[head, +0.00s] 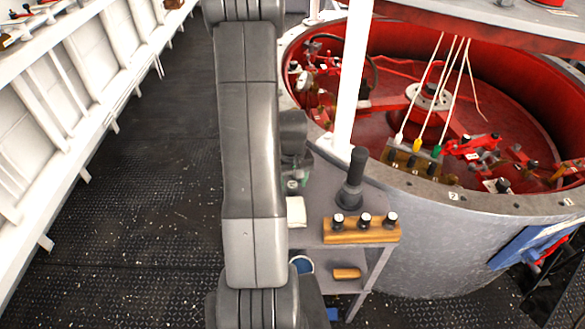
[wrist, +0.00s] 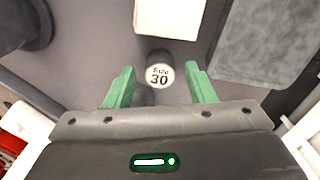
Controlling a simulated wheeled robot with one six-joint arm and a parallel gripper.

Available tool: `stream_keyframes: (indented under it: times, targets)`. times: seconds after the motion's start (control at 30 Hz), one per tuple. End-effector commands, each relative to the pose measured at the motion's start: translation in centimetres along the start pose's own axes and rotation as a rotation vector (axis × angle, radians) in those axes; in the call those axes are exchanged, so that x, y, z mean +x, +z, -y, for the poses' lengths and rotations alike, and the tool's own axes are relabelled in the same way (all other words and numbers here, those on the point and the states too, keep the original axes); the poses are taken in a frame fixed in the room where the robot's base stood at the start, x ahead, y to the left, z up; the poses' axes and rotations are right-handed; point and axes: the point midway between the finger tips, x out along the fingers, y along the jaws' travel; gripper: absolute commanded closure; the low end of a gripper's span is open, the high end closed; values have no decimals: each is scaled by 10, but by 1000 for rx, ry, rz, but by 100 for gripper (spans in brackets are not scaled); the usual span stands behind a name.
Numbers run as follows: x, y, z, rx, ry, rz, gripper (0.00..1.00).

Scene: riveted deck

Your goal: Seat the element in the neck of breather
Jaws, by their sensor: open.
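A short dark cylinder with a pale end marked "30" (wrist: 159,74), which looks like the element, stands on the grey top in the wrist view. My gripper (wrist: 160,82) is open, its green fingers on either side of the cylinder with visible gaps. In the head view my arm hides most of the gripper; a bit of green finger (head: 292,184) shows beside the arm. A dark post with a flared base (head: 351,182), perhaps the breather, stands upright on the grey stand to the right. Its neck opening cannot be made out.
A white pole (head: 352,80) and a large red-lined drum (head: 450,205) stand behind.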

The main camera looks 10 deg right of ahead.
Motion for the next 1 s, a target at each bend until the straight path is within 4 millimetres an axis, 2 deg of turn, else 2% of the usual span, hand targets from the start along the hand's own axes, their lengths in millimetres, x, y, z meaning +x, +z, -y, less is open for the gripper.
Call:
stream_keyframes:
  times: [0.63, 0.77, 0.8, 1.0]
  targets:
    - [-102, -1, 0, 0, 1, -4, 50]
    - [-114, -1, 0, 0, 1, -3, 50]
    - [-116, -1, 0, 1, 1, -3, 46]
    - [-115, -3, -1, 116, 1, -6, 46]
